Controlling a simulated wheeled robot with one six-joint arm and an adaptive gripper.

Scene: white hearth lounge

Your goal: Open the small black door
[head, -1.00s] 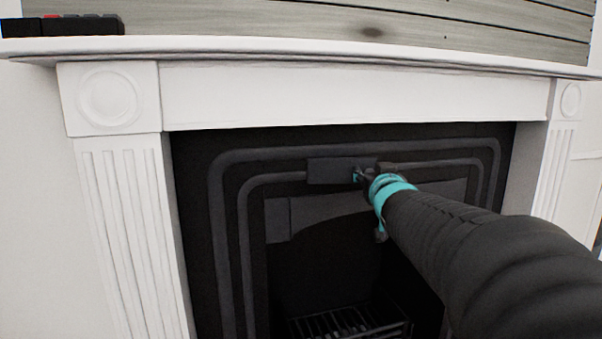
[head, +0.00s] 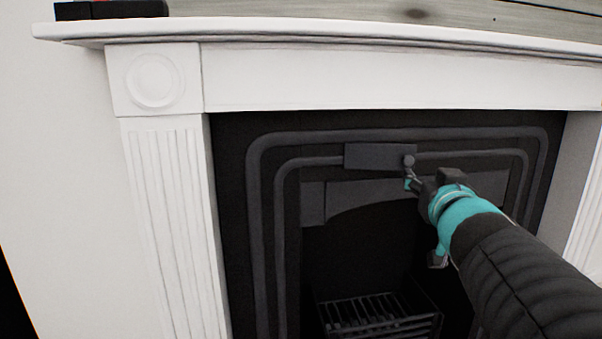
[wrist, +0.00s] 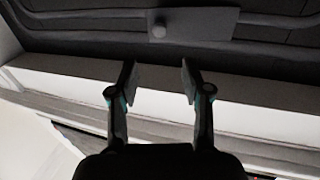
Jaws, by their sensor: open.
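The small black door (head: 372,156) is a dark rectangular plate at the top of the fireplace surround. It looks flush, though a small gap could not be told here. A round knob (head: 409,160) sits near its right end. In the wrist view the door (wrist: 208,23) is at the top, with the knob (wrist: 158,30) near its left part. My gripper (head: 418,184) is just below and right of the knob in the head view. In the wrist view my gripper (wrist: 158,75) is open and empty, its fingertips apart from the knob, which lines up with the gap.
The white mantel shelf (head: 300,32) juts out above the door. A fluted white pillar (head: 170,220) stands at left. The firebox with its metal grate (head: 375,312) lies below. A dark object (head: 110,10) sits on the shelf's left end.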

